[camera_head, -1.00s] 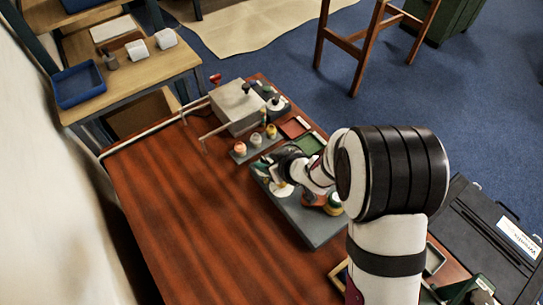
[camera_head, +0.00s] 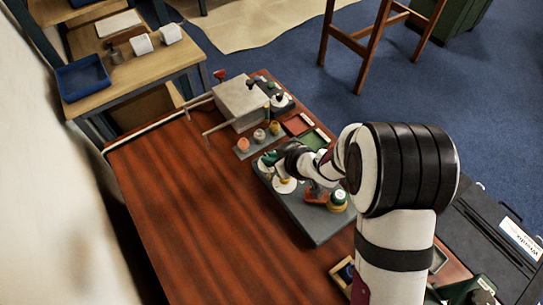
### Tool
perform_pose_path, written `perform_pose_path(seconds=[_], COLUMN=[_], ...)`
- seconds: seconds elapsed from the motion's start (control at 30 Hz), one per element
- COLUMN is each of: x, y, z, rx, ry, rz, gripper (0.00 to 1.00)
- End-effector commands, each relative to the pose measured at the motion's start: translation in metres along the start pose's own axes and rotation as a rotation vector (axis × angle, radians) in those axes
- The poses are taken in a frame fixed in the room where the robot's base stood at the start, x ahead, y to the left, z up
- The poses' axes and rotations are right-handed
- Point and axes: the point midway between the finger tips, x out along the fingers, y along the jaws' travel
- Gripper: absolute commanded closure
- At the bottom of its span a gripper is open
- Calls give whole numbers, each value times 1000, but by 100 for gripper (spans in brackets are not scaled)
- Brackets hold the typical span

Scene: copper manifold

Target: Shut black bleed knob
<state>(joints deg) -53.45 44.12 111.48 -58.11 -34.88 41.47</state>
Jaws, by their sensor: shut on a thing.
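My gripper (camera_head: 272,158) is over the upper left corner of the grey board (camera_head: 318,230), at a white disc (camera_head: 262,166). It is shut on a small dark thing there, taken to be the black bleed knob; the jaws hide most of it, so its turn angle cannot be read. A second white disc (camera_head: 284,186) lies just below the gripper.
Behind the board are a strip with several small knobs (camera_head: 259,135), a grey box (camera_head: 240,103) with pipes, and red (camera_head: 296,124) and green (camera_head: 315,139) trays. The wooden bench (camera_head: 190,210) is clear on the left.

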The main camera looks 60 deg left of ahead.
Motion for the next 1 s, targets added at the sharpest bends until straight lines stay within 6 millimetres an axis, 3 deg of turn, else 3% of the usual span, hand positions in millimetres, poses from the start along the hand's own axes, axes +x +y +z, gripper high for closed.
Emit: perform_pose_path(seconds=[1.0], x=[4], y=[10], z=[-3], rx=[-642], ry=[-1], rz=[-639], gripper=[100])
